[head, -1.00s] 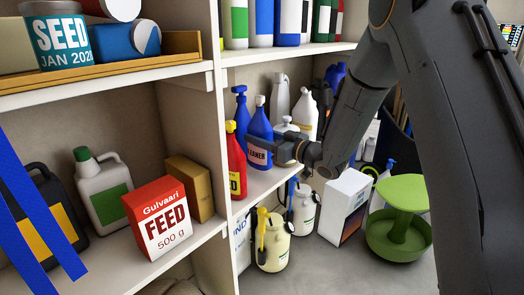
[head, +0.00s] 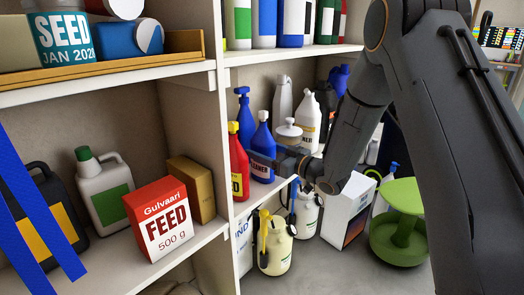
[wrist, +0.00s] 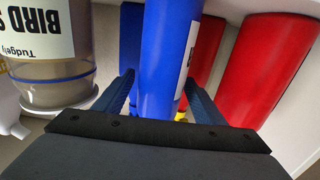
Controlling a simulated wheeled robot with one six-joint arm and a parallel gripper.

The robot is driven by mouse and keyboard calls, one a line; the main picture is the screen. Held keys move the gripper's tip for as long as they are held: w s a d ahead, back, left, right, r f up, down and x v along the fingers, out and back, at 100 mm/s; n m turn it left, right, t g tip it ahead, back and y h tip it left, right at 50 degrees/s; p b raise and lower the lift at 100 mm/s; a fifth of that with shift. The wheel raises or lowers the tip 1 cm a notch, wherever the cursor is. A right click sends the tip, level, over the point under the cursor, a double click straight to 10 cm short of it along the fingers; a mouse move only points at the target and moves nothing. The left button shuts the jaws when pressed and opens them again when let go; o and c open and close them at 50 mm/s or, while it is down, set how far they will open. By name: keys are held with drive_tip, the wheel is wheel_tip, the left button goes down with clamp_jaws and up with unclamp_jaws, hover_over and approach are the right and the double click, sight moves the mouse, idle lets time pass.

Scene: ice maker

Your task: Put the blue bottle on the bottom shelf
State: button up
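The blue bottle (head: 262,141) with a white cleaner label stands upright at the front of the middle shelf (head: 262,192) in the right bay. My gripper (head: 270,163) reaches in from the right with its fingers around the bottle. In the wrist view the blue bottle (wrist: 162,60) is between my two fingers (wrist: 160,95), which appear shut on it. Whether its base touches the shelf is not clear. The bottom level (head: 308,262) beneath is a grey surface. A second, darker blue bottle (head: 242,104) stands behind.
A red bottle (head: 238,162) stands close on the left, and a lidded jar (head: 289,134) behind my gripper. Below are a cream sprayer (head: 275,247), a white sprayer (head: 305,215), a white box (head: 347,212) and a green stool (head: 400,225). Grey floor in front is clear.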

drive_tip(key=s+d+r+m+g+h+p, duration=0.15)
drive_tip(key=s+d+m+h, duration=0.25)
drive_tip(key=s+d+h, duration=0.8)
drive_tip(key=s+r+m+g+h, duration=0.1)
drive_tip(key=s+g, duration=0.8)
drive_tip(key=s, duration=2.3)
drive_tip(key=shift+d+r+m+h, duration=0.15)
drive_tip(key=shift+r+m+h, duration=0.25)
drive_tip(key=shift+m, duration=0.5)
drive_tip(key=shift+r+g, duration=0.1)
drive_tip(key=shift+g, duration=0.15)
